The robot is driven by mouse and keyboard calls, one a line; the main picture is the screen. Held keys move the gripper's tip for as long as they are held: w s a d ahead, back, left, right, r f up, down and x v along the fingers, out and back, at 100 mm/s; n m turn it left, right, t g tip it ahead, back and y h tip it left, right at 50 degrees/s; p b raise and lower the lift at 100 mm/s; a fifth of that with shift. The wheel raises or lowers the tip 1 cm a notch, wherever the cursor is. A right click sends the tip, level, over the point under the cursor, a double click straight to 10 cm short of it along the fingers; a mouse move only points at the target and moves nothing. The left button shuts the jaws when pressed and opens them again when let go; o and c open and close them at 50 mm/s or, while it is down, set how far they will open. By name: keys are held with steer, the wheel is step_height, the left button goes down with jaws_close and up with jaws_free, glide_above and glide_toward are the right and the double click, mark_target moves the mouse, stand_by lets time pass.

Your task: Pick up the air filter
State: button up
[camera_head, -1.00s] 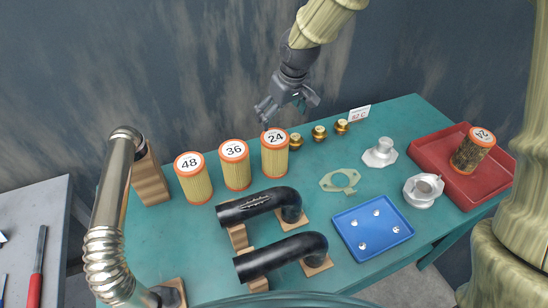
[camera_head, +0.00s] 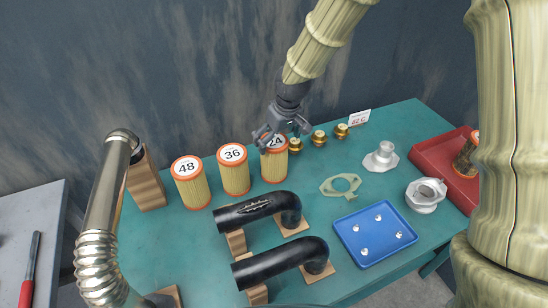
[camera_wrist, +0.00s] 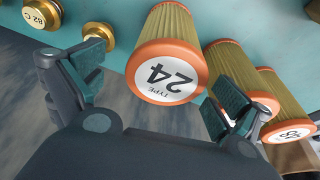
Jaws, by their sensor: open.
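Several yellow pleated air filters with orange rims stand on the green table. The one labelled 24 (camera_head: 274,167) is the rightmost of the upright row, beside the 36 filter (camera_head: 235,174) and the 48 filter (camera_head: 191,188). A darker, dirty-looking filter (camera_head: 464,157) lies in the red tray, partly hidden by my arm. My gripper (camera_head: 274,133) is open at the top of the 24 filter and covers part of its label. In the wrist view, the 24 filter (camera_wrist: 168,75) appears between the fingers of my gripper (camera_wrist: 155,92), with no clear contact.
Brass fittings (camera_head: 319,138) and a small sign (camera_head: 360,116) stand right of the 24 filter. Black pipes (camera_head: 250,209), a blue tray (camera_head: 374,248) with small parts, a gasket (camera_head: 341,185) and metal fittings (camera_head: 381,156) occupy the front. The red tray (camera_head: 427,158) is at right.

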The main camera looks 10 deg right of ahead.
mark_target(273, 164)
steer(key=shift+a+p+x, duration=0.15)
steer(key=shift+p+x, duration=0.35)
steer(key=shift+x, duration=0.5)
steer(key=shift+a+p+x, duration=0.15)
steer(key=shift+p+x, duration=0.3)
steer(key=shift+x, duration=0.55)
steer(key=shift+f, duration=0.6)
steer(key=shift+a, duration=0.1)
steer(key=shift+c, duration=0.4)
steer(key=c, duration=1.1)
